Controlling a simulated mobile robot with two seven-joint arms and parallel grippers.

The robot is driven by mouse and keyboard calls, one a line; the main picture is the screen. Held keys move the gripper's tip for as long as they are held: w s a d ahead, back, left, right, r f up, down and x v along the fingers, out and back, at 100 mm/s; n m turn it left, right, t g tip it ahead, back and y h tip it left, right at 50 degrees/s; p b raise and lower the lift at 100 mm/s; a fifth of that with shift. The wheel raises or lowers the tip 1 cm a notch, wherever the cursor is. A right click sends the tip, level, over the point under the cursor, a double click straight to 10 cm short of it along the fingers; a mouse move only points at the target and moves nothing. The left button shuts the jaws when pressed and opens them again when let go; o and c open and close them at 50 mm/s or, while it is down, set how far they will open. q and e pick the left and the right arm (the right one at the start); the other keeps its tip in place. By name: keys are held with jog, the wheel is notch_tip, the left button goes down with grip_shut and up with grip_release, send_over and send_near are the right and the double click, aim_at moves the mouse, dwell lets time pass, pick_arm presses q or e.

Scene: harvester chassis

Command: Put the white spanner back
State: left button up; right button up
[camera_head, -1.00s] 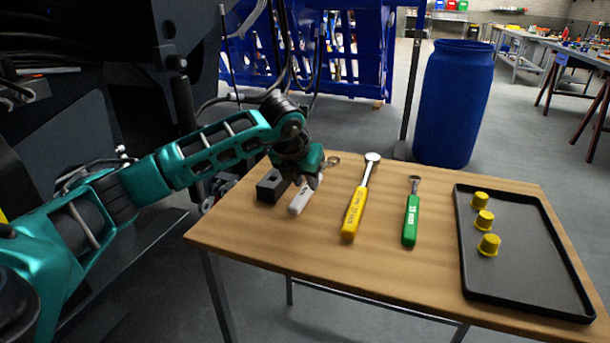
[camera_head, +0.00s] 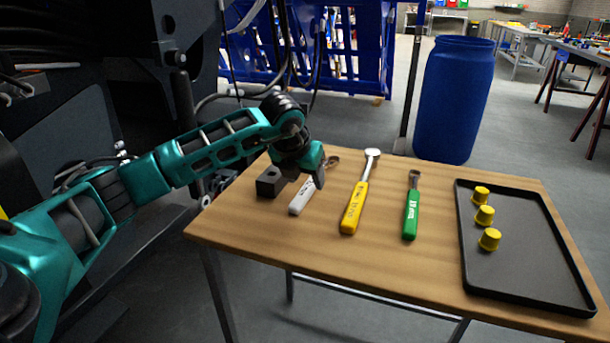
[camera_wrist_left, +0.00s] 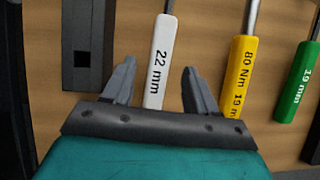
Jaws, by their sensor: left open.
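The white spanner (camera_head: 302,199) lies on the wooden table, left of the yellow tool. My left gripper (camera_head: 319,178) is just above it and hides part of its shaft; its ring end shows beyond. In the left wrist view the white handle (camera_wrist_left: 161,52), marked "22 mm", lies between the open fingers of my left gripper (camera_wrist_left: 160,82). The fingers do not close on it. My right gripper is not in view.
Right of the spanner lie a yellow torque wrench (camera_head: 354,207) and a green spanner (camera_head: 411,214). A black block (camera_head: 270,183) sits to its left. A black tray (camera_head: 525,285) with yellow caps (camera_head: 485,215) is at the right. Bare wood shows along the front.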

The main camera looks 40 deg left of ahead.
pick_arm(q)
jog(key=p+v, duration=0.2)
jog(key=v, duration=1.1)
